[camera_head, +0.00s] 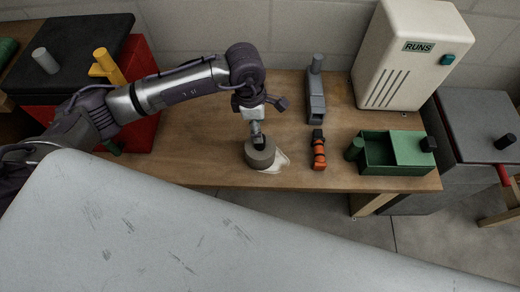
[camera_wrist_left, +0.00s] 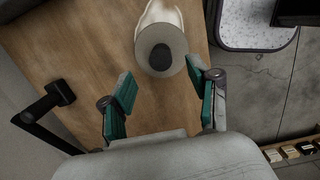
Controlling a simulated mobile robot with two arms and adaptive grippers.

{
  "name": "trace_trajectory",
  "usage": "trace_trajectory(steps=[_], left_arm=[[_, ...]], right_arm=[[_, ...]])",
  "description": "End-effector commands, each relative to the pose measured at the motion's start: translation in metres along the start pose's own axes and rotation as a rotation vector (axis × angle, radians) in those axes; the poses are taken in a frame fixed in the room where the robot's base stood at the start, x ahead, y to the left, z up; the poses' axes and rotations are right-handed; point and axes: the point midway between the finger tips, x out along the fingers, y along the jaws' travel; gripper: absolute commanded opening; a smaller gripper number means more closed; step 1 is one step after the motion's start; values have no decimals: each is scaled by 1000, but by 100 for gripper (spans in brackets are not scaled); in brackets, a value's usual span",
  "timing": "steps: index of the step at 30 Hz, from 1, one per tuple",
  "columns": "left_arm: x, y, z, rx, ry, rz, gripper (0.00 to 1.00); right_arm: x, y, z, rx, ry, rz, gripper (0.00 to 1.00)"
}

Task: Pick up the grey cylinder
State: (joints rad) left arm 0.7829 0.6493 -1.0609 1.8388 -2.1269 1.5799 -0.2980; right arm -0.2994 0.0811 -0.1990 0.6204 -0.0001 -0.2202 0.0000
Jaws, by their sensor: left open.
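A short grey cylinder (camera_head: 260,156) with a dark knob on top stands upright on the wooden table, on or beside a pale patch. In the left wrist view the cylinder (camera_wrist_left: 149,61) shows from above as a grey disc with a dark centre. My left gripper (camera_head: 257,130) is right over it in the head view, pointing down and partly covering its top. In the wrist view the left gripper (camera_wrist_left: 160,80) has its two teal fingers spread and nothing between the tips; the cylinder is just beyond them. Contact cannot be told. My right gripper is not in view.
An orange-and-black item (camera_head: 319,150) and a grey block (camera_head: 315,100) with a cylindrical post lie right of the cylinder. A green open box (camera_head: 378,155) is farther right. A cream heater casing (camera_head: 410,55) stands behind. A red box (camera_head: 140,75) is at left.

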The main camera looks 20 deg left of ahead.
Motion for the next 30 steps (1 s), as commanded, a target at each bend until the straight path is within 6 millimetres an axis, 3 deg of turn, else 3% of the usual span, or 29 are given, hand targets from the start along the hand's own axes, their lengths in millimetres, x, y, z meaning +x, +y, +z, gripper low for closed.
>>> trace_trajectory(steps=[3, 10, 18, 27, 30], left_arm=[[17, 0, 0, -2, -1, -2, 61], [33, -1, -1, -2, -2, -3, 61], [71, -1, -4, -1, -3, -3, 61], [77, 0, -4, 0, -4, 0, 61], [77, 0, -4, 0, -4, 0, 46]], right_arm=[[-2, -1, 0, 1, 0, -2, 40], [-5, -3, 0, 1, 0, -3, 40], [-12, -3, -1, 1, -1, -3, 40], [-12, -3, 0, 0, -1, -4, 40], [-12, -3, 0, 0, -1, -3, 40]])
